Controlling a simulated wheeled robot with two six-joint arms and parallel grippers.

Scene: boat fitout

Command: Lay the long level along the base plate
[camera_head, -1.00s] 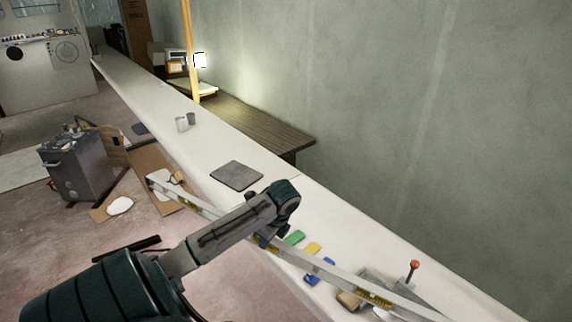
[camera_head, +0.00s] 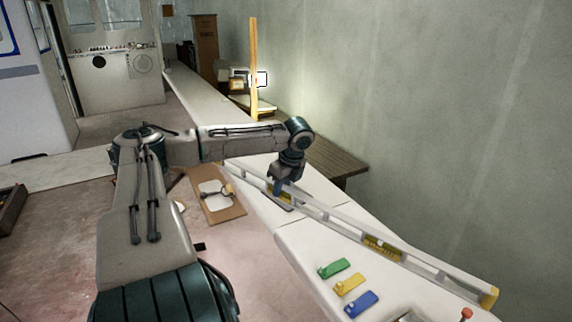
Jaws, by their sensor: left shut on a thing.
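The long level (camera_head: 335,220) is a pale bar with yellow vial windows and a yellow end cap at its right end. My left gripper (camera_head: 281,190) is shut on it, left of its middle. The level slants from upper left to lower right across the long white surface (camera_head: 300,250), which may be the base plate; no separate plate is clear. I cannot tell whether the level touches it. The level and gripper partly cover a dark flat pad. My right gripper is out of view.
Green (camera_head: 335,268), yellow (camera_head: 350,284) and blue (camera_head: 361,304) pieces lie on the white surface below the level. A red-topped object (camera_head: 467,314) stands at the bottom right. A wooden post (camera_head: 253,65) rises behind. A brown board (camera_head: 216,196) lies left of the surface.

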